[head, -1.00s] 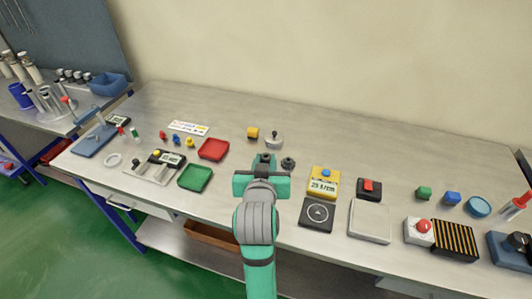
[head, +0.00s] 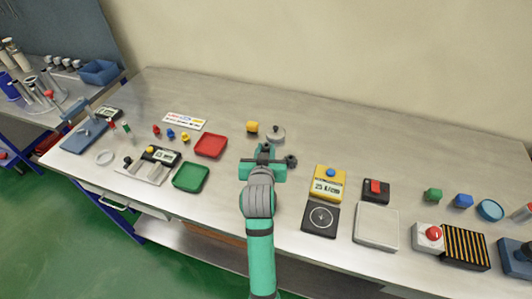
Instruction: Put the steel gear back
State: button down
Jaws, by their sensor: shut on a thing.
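My gripper (head: 265,152) is above the middle of the steel bench, seen from behind and above. It is shut on a small dark grey thing, mostly hidden by the gripper, so I cannot tell its shape. A dark, round, gear-like piece (head: 291,161) is just right of the gripper on the bench. I cannot tell whether this piece or the held one is the steel gear. A silver round piece with a dark knob (head: 277,136) stands beyond the gripper.
A red tray (head: 210,146) and a green tray (head: 191,177) lie to the left. A yellow meter (head: 329,184) and a black scale (head: 320,219) are to the right. The back of the bench (head: 370,130) is clear.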

jog(key=shift+f, duration=1.35)
jog(key=shift+f, duration=0.15)
jog(key=c, duration=1.5)
grip_release()
jog(key=shift+s, duration=0.15)
jog(key=v, duration=1.2)
